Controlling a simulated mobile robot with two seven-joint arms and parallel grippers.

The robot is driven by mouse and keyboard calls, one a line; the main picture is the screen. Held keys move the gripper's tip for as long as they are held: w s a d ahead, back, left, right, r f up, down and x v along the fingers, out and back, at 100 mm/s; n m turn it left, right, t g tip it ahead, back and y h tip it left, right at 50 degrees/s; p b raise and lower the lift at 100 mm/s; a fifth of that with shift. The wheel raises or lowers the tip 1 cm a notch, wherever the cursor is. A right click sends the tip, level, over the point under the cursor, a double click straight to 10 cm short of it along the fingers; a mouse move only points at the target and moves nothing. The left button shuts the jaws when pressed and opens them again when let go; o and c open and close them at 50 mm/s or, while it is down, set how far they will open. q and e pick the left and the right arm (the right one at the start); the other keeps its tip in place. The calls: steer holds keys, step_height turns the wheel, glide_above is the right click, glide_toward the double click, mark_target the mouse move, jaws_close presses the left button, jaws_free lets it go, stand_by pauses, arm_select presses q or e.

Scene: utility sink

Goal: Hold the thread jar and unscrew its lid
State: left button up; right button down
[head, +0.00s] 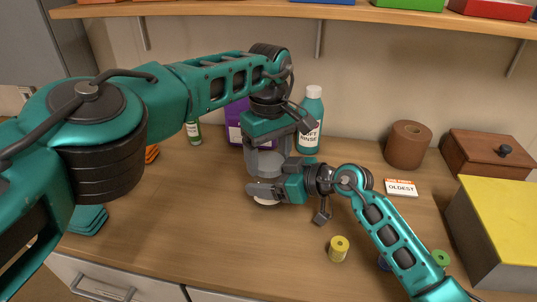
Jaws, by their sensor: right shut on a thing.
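The thread jar (267,202) stands upright on the wooden counter, mostly hidden behind my grippers; a pale strip of its lower part shows. My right gripper (262,190) reaches in from the right, pointing left, and is shut on the jar's body. My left gripper (267,158) points down from above, its fingers to either side of a grey round part that looks like the lid (268,165). Whether these fingers grip it or stand open around it is not clear.
Yellow (338,250), blue (384,263) and green (440,258) spools lie near my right arm. A purple container (237,112) and a teal rinse bottle (310,122) stand behind. A brown roll (408,144), wooden box (490,157) and yellow-topped box (505,215) are right. A shelf (320,12) hangs above.

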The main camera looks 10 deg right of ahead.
arm_select(q)
steer(key=c, duration=0.5)
steer(key=n, duration=0.6)
steer(key=shift+c, duration=0.3)
steer(key=n, duration=0.4)
steer(key=o, duration=1.2)
steer(key=shift+c, duration=0.2)
steer(key=shift+r, duration=0.1)
